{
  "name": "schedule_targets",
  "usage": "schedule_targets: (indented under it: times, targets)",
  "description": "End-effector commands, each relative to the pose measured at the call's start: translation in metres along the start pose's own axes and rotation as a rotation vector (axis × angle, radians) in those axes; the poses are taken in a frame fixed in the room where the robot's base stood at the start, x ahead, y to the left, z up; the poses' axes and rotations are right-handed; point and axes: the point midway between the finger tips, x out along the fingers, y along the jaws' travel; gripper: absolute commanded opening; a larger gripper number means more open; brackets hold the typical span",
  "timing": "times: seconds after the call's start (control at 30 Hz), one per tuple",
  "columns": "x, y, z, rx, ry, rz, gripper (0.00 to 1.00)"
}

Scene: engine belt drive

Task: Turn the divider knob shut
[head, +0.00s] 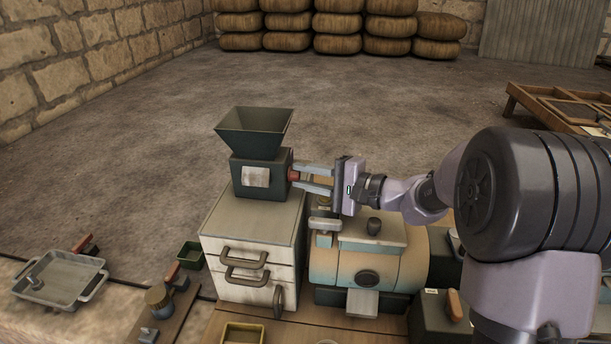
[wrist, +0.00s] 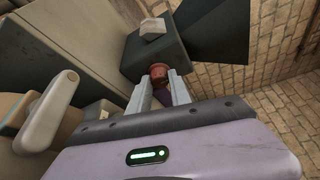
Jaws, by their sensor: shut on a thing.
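The divider knob is a small red knob (head: 294,176) on the right side of a dark green box with a hopper (head: 253,135) on top. The box stands on a pale drawer cabinet (head: 222,226). My gripper (head: 300,178) reaches in from the right and is shut on the red knob. In the wrist view the knob (wrist: 159,72) sits between the two pale fingertips (wrist: 160,84). The fingers hide part of the knob, and I cannot tell its turn angle.
A cream and tan drum machine (head: 340,268) with a dark top knob stands right of the cabinet, below my arm. A grey metal tray (head: 60,279) lies at the left. Stacked sacks (head: 338,25) stand far back. The floor behind the hopper is clear.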

Motion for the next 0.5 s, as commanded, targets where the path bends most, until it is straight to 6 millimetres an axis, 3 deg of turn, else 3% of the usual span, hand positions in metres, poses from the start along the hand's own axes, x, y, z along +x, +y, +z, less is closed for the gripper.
schedule_targets:
  times: [0.5]
  targets:
    - [0.0001, 0.0013, 0.0002, -0.029, 0.0, -0.011, 0.0]
